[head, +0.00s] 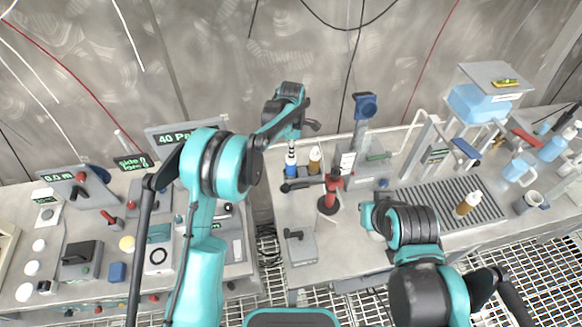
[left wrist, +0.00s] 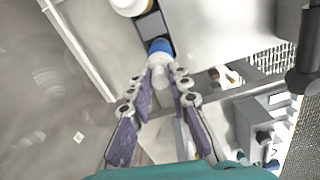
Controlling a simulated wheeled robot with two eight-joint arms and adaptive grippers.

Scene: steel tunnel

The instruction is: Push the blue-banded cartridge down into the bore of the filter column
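The blue-banded cartridge (head: 290,157) stands upright below my left gripper (head: 293,136), with a white upper part and blue lower down. In the left wrist view the white end of the cartridge (left wrist: 161,66) lies between and just beyond the fingertips of my left gripper (left wrist: 158,78). The fingers are apart, with a gap visible beside the cartridge, so the gripper looks open. I cannot make out the bore, nor how deep the cartridge sits in it. My right arm is bent at the lower right in the head view; its fingers are not visible.
An amber bottle (head: 315,160) stands close to the right of the cartridge. A red-and-black stand (head: 329,193) and a blue-topped post (head: 363,108) are further right. A grey box with a lever (head: 300,244) sits near the bench front. A drain grate (head: 440,208) lies to the right.

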